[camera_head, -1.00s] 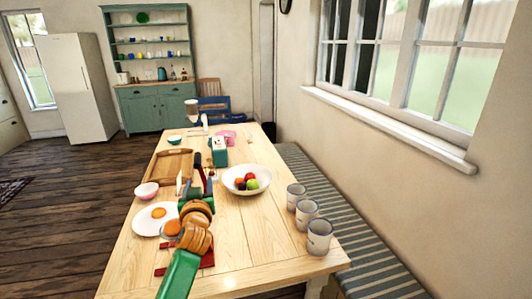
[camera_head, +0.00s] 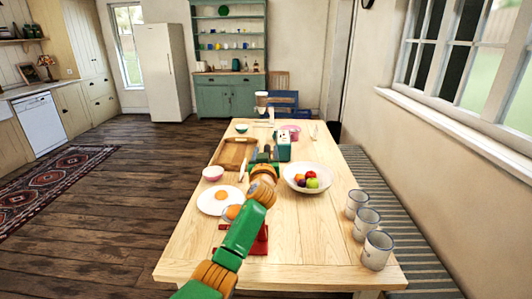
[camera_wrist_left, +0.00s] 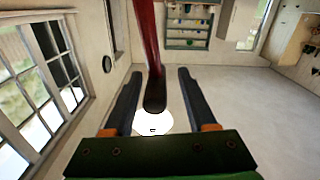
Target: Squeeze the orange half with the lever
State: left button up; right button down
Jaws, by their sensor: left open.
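My left gripper (camera_head: 264,154) is above the table, its arm coming in from the lower left. In the left wrist view, its two dark fingers (camera_wrist_left: 158,98) are apart, with the dark end of a red lever (camera_wrist_left: 148,40) between them. I see a gap on both sides. The red base (camera_head: 260,241) of the juicer is on the table, partly hidden behind my arm. A round orange piece (camera_head: 222,195) lies on a white plate (camera_head: 208,206). Another orange piece (camera_head: 232,212) is beside my forearm; its support is mostly hidden. My right gripper is not in view.
A white fruit bowl (camera_head: 294,183) stands right of my gripper. Several grey cups (camera_head: 366,221) line the right edge.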

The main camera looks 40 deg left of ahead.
pick_arm(q)
jog(key=shift+w+d, duration=0.1)
grip_shut()
jog(key=shift+f, duration=0.1)
dwell(1.1)
